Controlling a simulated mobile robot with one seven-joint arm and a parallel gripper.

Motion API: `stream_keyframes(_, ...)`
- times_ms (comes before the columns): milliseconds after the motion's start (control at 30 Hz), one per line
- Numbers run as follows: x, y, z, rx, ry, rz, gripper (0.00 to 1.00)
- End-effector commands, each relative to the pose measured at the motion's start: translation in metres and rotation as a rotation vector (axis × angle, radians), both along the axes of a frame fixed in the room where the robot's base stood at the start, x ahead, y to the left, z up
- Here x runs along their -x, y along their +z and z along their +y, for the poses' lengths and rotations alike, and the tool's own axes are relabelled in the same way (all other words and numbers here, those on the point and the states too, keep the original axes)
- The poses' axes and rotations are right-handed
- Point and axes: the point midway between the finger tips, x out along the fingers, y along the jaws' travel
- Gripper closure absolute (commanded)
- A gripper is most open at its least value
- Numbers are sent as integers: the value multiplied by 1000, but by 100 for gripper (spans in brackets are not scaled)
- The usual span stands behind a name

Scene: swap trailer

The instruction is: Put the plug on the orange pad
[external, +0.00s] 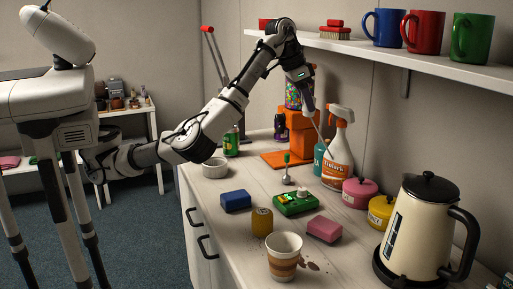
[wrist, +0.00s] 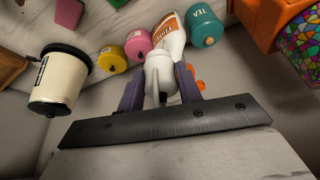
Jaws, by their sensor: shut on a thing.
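My gripper (external: 308,106) is raised above the counter, left of the spray bottle in the external view. In the wrist view its fingers (wrist: 161,88) are shut on a small white thing (wrist: 159,70), which I take to be the plug. A dark part shows at its near end. In the external view the held thing is too small to make out; a thin grey line hangs from the gripper. A flat orange pad (external: 280,160) lies on the counter at the foot of the orange candy dispenser, left of and below my gripper. No object stands on its visible part.
The spray bottle (external: 338,152), teal tea canister (external: 319,159), pink canister (external: 360,193) and yellow canister (external: 381,212) stand close by. The candy dispenser (external: 299,134) rises behind the pad. The shelf (external: 420,62) overhangs; the kettle (external: 422,230) stands right.

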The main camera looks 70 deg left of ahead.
Motion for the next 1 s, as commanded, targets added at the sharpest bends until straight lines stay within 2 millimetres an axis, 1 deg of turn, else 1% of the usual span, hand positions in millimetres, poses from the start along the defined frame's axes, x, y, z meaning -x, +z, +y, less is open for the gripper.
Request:
stream_keyframes(33,-2,4,30,7,38,-2,88)
stream_keyframes(67,-2,6,46,6,57,-3,88)
stream_keyframes(100,-2,9,68,6,83,-3,88)
stream_keyframes(133,-1,11,84,7,101,-2,88)
stream_keyframes(233,6,16,139,5,166,-3,88)
stream_keyframes(267,9,17,155,5,186,-3,88)
stream_keyframes(300,13,19,176,5,210,-3,88)
stream_keyframes(367,22,20,208,5,249,-2,88)
stream_keyframes(400,29,21,229,5,273,-3,88)
stream_keyframes(467,41,22,260,5,311,-3,88)
stream_keyframes(500,50,22,280,6,336,-4,88)
stream_keyframes(567,65,22,310,5,373,-3,88)
stream_keyframes(600,76,21,329,5,397,-3,88)
stream_keyframes(667,94,20,356,4,432,-3,88)
stream_keyframes(700,107,18,374,4,456,-3,88)
stream_keyframes(767,128,16,399,5,491,-4,88)
stream_keyframes(800,142,15,414,4,512,-3,88)
stream_keyframes(867,162,12,434,3,542,-3,88)
stream_keyframes(900,176,10,446,3,562,-2,88)
stream_keyframes(1000,205,5,468,2,596,-2,88)
